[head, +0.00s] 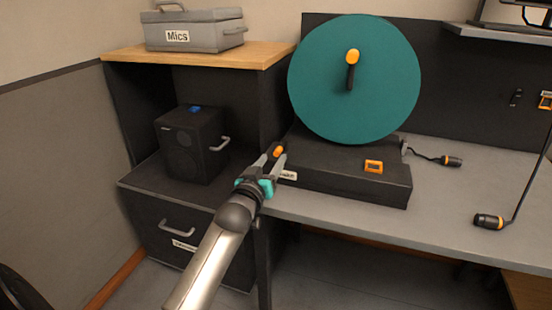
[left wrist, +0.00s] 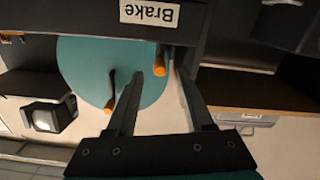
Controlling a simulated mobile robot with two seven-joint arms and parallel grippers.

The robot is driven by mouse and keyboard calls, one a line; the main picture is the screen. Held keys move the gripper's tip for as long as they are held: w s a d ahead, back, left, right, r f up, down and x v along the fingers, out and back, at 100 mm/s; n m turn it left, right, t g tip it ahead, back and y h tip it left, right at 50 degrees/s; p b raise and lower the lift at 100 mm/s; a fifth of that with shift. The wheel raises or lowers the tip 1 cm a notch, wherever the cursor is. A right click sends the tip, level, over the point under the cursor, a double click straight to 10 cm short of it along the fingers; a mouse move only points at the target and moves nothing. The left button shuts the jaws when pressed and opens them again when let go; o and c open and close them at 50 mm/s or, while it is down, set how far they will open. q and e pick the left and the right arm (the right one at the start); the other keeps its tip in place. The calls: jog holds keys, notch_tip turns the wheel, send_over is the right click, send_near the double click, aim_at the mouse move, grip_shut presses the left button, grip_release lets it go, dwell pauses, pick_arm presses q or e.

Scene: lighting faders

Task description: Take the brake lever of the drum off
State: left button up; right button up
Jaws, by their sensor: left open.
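The drum (head: 350,110) is a large teal disc with an orange-knobbed crank (head: 351,72), standing upright on a dark base (head: 340,180). The brake lever (head: 278,151) has an orange tip and stands at the left side of the base. In the left wrist view, which looks upside down, the brake lever (left wrist: 160,65) is near a "Brake" label (left wrist: 150,12). My left gripper (head: 273,158) is open. Its fingertips (left wrist: 158,72) lie on either side of the orange tip, and I cannot tell whether they touch it. My right gripper is not in view.
A grey desk (head: 450,200) carries the base, with corded orange-ended plugs (head: 488,221) at the right. A black speaker (head: 190,145) stands on the left cabinet, below a wooden shelf (head: 200,55) with a "Mics" case (head: 194,30). An orange-framed switch (head: 373,167) sits on the base.

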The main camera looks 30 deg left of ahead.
aim_at(276, 155)
pick_arm(q)
jog(key=shift+b+x, duration=0.55)
jog(key=shift+x, duration=1.35)
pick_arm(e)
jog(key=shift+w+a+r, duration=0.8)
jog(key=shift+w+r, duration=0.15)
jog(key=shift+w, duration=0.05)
pick_arm(q)
jog(key=shift+c, duration=0.2)
grip_shut()
